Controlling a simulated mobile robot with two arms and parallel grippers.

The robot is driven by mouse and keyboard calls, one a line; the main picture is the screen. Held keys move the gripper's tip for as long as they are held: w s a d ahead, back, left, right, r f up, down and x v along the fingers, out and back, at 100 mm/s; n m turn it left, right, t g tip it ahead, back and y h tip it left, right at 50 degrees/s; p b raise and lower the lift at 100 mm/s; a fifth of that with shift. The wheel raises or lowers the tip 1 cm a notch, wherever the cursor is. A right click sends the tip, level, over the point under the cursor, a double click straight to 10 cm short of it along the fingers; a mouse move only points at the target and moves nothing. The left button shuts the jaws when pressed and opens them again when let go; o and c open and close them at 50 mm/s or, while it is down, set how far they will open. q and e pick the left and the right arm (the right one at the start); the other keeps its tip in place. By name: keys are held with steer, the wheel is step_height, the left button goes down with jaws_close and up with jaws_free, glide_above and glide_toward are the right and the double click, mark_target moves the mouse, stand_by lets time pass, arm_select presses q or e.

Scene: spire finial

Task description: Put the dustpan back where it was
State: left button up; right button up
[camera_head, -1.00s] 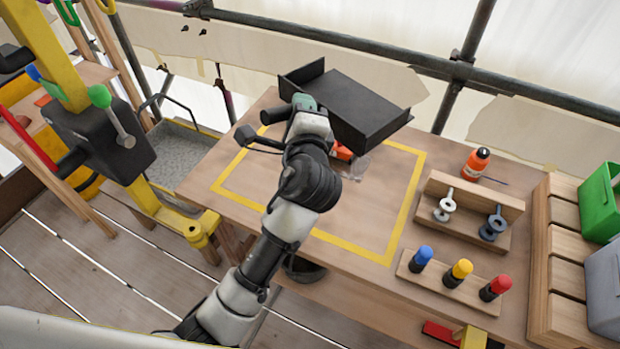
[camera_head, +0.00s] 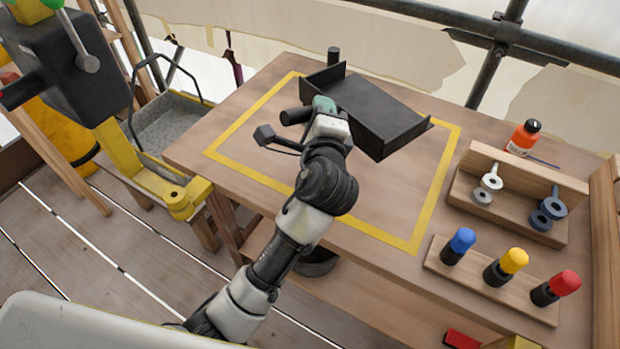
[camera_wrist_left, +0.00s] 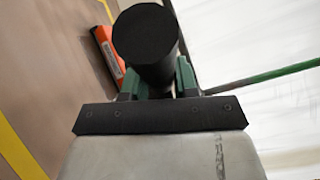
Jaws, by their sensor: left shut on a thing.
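The black dustpan (camera_head: 378,108) is held over the wooden workbench (camera_head: 245,185), inside the yellow taped outline (camera_head: 437,195), in the head view. Its pan opens toward the right, and its dark handle (camera_head: 295,116) sticks out to the left. My left gripper (camera_head: 324,106) is shut on the handle. In the left wrist view the round handle end (camera_wrist_left: 146,42) sits between the green fingers of my gripper (camera_wrist_left: 156,82). How far the dustpan is above the bench is hard to tell. My right gripper is not in view.
An orange thing (camera_wrist_left: 108,52) lies on the bench beside the handle in the wrist view. An orange bottle (camera_head: 524,137), a rack with ring-ended parts (camera_head: 518,190) and a block with coloured-top pegs (camera_head: 490,275) stand right. A grey tray (camera_head: 165,125) is left.

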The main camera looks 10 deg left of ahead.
arm_select(q)
steer(key=shift+s+a+f+b, duration=0.4)
steer(key=shift+a+f+b, duration=0.2)
steer(key=shift+a+f, duration=1.6)
steer(key=shift+s+a+f+b, duration=0.55)
steer(key=shift+a+f, duration=1.05)
steer(key=shift+f, duration=1.05)
steer(key=shift+s+a+f+b, duration=0.3)
steer(key=shift+a+f+b, duration=0.4)
steer(key=shift+a+f, duration=1.5)
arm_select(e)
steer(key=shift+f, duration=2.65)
arm_select(q)
steer(key=shift+d+f, duration=0.25)
steer(key=shift+d, duration=0.05)
steer(key=shift+f, duration=0.1)
steer(key=o, duration=1)
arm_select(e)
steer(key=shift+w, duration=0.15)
